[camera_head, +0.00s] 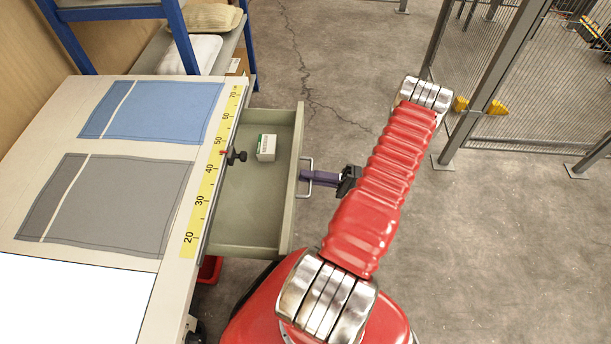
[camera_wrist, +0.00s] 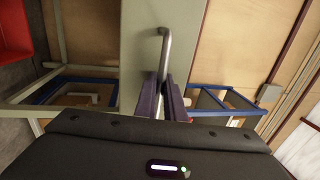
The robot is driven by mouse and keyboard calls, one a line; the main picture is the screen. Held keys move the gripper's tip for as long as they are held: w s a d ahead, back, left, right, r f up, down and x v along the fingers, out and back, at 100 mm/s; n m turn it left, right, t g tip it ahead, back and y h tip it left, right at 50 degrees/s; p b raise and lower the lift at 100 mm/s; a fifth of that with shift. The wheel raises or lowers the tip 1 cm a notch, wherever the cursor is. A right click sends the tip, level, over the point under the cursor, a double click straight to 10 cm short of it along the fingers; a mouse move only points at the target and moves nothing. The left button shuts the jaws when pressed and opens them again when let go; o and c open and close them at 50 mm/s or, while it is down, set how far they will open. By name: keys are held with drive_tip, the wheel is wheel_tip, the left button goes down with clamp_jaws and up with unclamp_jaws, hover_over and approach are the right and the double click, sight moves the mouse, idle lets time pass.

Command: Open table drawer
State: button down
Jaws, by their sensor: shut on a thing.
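The table drawer (camera_head: 245,240) is pulled out from under the right side of the table (camera_head: 215,135), and its inside shows in the head view. A small white and green box (camera_head: 267,147) lies in it. The metal drawer handle (camera_head: 306,180) is on the drawer's front; it also shows upright in the wrist view (camera_wrist: 164,45). My gripper (camera_head: 311,176) is at the handle, its purple fingers on both sides of the bar in the wrist view (camera_wrist: 162,85). It is shut on the handle. The fingers hide the handle's lower part in the wrist view.
Blue and grey fabric pieces (camera_head: 170,110) lie on the tabletop beside a yellow ruler strip (camera_head: 212,170). A blue-framed shelf (camera_head: 180,40) with pillows stands behind. A red bin (camera_head: 210,268) is below the table. Mesh fencing (camera_head: 540,90) stands at the right, with open concrete floor between.

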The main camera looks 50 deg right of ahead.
drive_tip(key=shift+s+d+f, duration=0.2)
drive_tip(key=shift+s, duration=0.35)
drive_tip(key=c, duration=2.1)
unclamp_jaws()
drive_tip(key=shift+d+r, duration=0.1)
drive_tip(key=shift+d, duration=0.05)
drive_tip(key=v, duration=1.3)
drive_tip(key=shift+s, duration=0.35)
